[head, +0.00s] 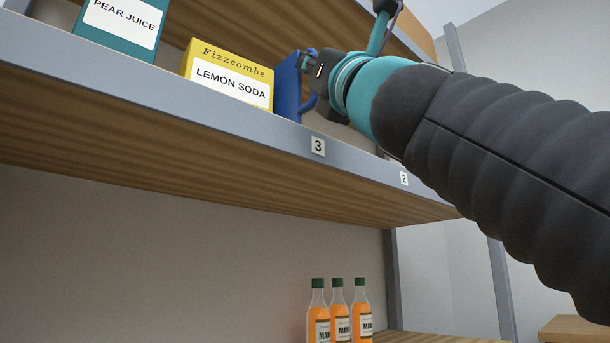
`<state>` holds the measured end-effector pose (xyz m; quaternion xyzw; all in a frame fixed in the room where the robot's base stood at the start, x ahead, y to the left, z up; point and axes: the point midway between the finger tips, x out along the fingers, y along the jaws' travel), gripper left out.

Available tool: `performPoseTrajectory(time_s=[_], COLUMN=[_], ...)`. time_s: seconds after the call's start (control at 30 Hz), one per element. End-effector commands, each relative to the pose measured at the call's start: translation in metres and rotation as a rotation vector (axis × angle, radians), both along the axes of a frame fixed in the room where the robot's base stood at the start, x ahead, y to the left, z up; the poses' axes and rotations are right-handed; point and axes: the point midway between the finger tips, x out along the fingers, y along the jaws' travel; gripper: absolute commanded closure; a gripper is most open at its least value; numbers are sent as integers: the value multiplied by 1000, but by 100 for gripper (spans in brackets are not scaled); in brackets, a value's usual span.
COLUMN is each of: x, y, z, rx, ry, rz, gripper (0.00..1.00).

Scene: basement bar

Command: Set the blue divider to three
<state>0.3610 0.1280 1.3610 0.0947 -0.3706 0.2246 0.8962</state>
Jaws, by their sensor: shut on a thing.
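The blue divider (287,88) stands on the upper shelf, right beside the yellow lemon soda box (228,80). A blue loop-shaped part shows at its right side. My gripper (306,66) comes in from the right and is shut on the blue divider; its fingertips are partly hidden. The label 3 (318,147) is on the shelf's front edge, a little right of and below the divider. The label 2 (404,178) is further right on the same edge.
A teal pear juice box (124,25) stands left of the lemon soda. The grey shelf edge (200,108) runs below my gripper. Several orange bottles (340,310) stand on a lower level. My arm covers the shelf's right part.

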Motion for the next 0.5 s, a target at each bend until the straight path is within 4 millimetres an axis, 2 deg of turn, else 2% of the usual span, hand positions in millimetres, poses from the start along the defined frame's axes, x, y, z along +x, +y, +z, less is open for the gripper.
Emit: performPoseTrajectory(time_s=[0.03, 0.1, 0.17, 0.5], x=[-2, -2, -2, -1], y=[1, 1, 1, 0], z=[1, 2, 1, 0], rx=[-1, -2, -2, -1], ry=[-4, -4, -4, -2], rz=[6, 6, 6, 3], gripper=[100, 77, 63, 63])
